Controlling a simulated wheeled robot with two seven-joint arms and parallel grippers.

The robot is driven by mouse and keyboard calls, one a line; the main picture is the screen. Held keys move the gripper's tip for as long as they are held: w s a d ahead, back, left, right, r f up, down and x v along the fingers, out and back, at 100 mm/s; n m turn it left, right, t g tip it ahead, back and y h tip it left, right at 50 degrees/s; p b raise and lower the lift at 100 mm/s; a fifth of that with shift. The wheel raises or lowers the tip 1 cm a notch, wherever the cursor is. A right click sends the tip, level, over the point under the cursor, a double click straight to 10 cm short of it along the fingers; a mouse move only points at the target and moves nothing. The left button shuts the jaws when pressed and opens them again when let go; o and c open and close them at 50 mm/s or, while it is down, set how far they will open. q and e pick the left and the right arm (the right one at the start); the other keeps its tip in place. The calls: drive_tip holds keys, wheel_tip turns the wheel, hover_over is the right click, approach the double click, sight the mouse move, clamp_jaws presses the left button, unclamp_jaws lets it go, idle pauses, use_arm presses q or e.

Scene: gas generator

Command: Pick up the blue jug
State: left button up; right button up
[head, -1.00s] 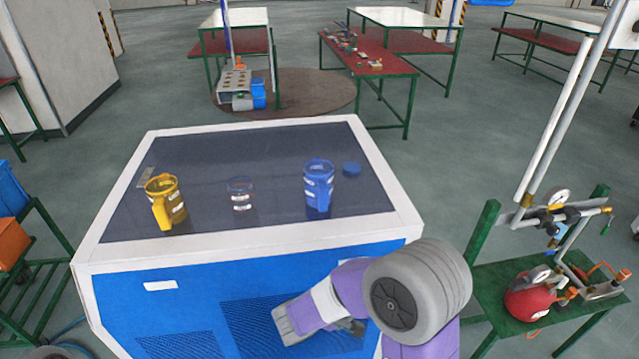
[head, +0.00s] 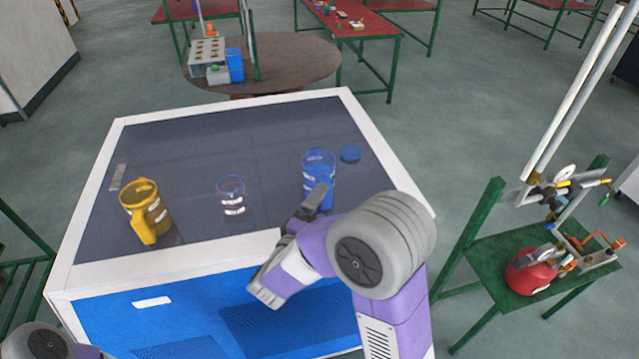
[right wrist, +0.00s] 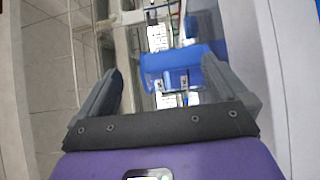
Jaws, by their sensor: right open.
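The blue jug (head: 318,168) stands upright on the dark top of the white-edged table (head: 190,245), towards the right. My right gripper (head: 306,208) is at the near side of the jug, over the table's front edge. Its finger overlaps the jug's lower part in the head view, so contact cannot be told there. In the right wrist view the gripper (right wrist: 165,88) is open, and the blue jug (right wrist: 180,62) shows beyond and between its fingers. My left gripper is out of view; only part of my left arm shows at the bottom left.
A yellow jug (head: 146,212) and a clear glass beaker (head: 231,195) stand left of the blue jug. A green stand (head: 500,250) with a red vessel (head: 530,270) is at the right.

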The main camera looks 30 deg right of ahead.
sight(328, 199)
wheel_tip(328, 199, down, 2)
drive_tip(key=shift+f, duration=0.1)
drive_tip(key=shift+r+p+x, duration=0.25)
drive_tip(key=shift+p+x, duration=0.05)
drive_tip(key=shift+x, duration=0.8)
drive_tip(key=shift+w+d, duration=0.3)
drive_tip(key=shift+d, duration=0.15)
drive_tip(key=p+x, duration=0.1)
drive_tip(key=x, duration=0.3)
drive_tip(key=shift+w+d, duration=0.15)
drive_tip(key=shift+w, duration=0.05)
drive_tip(key=shift+c, duration=0.2)
drive_tip(key=c, duration=1.2)
